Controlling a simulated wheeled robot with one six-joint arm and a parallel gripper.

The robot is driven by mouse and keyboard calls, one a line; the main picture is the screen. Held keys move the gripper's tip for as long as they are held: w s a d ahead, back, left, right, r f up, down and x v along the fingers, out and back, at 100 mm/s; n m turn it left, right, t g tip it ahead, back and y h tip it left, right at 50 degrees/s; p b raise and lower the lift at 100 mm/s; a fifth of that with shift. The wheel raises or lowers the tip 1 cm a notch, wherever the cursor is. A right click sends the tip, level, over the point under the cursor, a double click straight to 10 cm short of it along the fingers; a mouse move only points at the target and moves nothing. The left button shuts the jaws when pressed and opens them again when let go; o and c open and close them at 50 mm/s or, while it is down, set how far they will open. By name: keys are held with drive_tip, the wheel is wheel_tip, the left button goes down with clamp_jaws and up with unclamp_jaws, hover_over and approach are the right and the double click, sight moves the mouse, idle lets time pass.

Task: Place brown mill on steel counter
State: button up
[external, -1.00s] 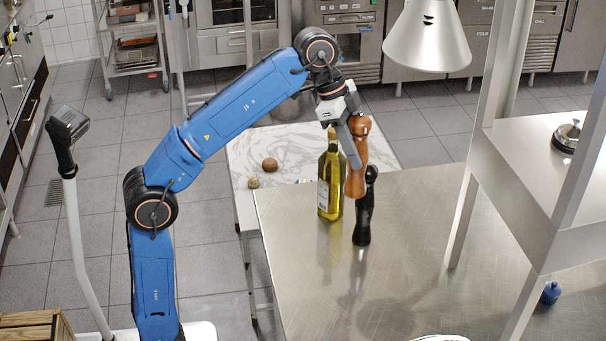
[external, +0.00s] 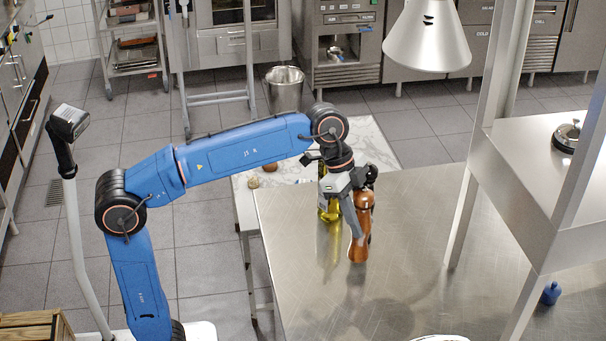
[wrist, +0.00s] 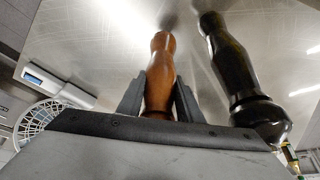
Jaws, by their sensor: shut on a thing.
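The brown mill (external: 361,232) is upright between the fingers of my gripper (external: 357,222), low over the steel counter (external: 430,215). Its foot is at or just above the counter; I cannot tell whether it touches. In the wrist view the brown mill (wrist: 160,75) stands between the two dark fingers of my gripper (wrist: 158,98), which are shut on it. A black mill (wrist: 238,75) stands close to the right of it in the wrist view. In the external view the black mill (external: 371,173) is mostly hidden behind the brown mill and my wrist.
A yellow-green bottle (external: 329,210) stands left of the brown mill, partly hidden by my arm. A marble-topped table (external: 245,205) adjoins the counter's far left. A steel shelf (external: 540,190) rises at the right, and a lamp (external: 428,40) hangs above.

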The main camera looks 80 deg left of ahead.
sight(364, 248)
drive_tip(key=shift+f, duration=2.15)
drive_tip(key=o, duration=1.2)
drive_tip(key=shift+f, duration=0.15)
drive_tip(key=shift+o, duration=0.2)
drive_tip(key=v, duration=1.2)
